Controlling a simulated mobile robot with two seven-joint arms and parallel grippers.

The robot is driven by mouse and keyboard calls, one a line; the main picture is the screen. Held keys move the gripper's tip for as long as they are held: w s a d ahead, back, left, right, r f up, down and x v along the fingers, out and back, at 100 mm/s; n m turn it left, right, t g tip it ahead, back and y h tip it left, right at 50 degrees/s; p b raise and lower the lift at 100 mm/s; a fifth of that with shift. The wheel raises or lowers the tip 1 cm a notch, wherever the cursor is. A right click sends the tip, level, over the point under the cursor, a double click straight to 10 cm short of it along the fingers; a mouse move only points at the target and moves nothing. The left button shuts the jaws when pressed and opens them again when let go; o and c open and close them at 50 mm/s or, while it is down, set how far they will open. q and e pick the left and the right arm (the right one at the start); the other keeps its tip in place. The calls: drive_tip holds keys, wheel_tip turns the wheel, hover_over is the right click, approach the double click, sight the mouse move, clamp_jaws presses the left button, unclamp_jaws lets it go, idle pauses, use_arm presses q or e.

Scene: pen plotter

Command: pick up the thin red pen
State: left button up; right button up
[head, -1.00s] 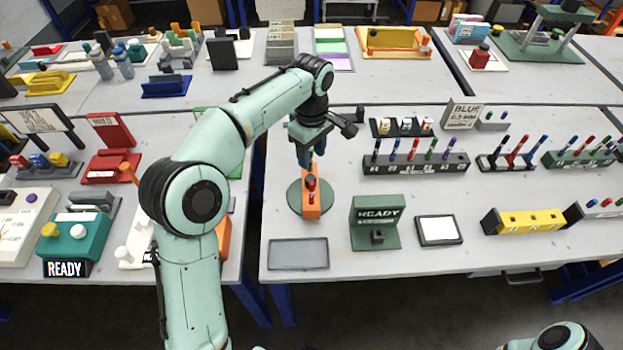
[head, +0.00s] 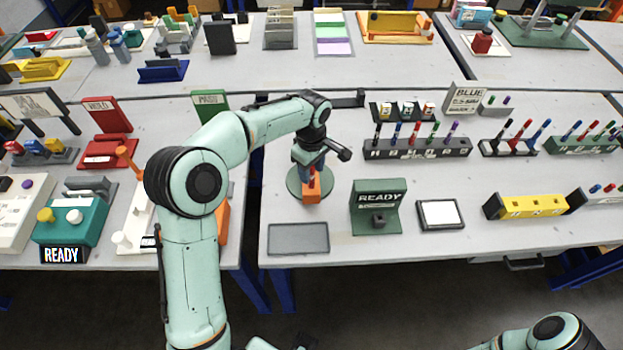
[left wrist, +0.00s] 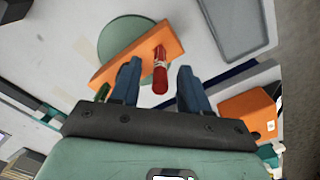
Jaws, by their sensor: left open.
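A short red pen (left wrist: 160,70) stands in an orange holder (left wrist: 115,72) on a round green base (left wrist: 122,38) in the left wrist view. In the head view the red pen (head: 311,180) shows at the orange holder (head: 312,195), just below my left gripper (head: 311,166). My left gripper is open. In the left wrist view its two blue fingers (left wrist: 158,78) appear on either side of the pen, with a visible gap on the right. I cannot tell how deep the pen sits between them. My right gripper is out of view.
A grey tray (head: 298,238), a green READY stand (head: 378,207) and a white pad (head: 440,213) lie near the front edge. Pen racks (head: 418,148) with several coloured pens stand to the right, other red pens among them. An orange block (left wrist: 248,115) is beside the right finger.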

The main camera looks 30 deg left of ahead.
use_arm(q)
drive_tip(key=shift+f, duration=0.35)
clamp_jaws()
drive_tip(key=shift+r, duration=0.2)
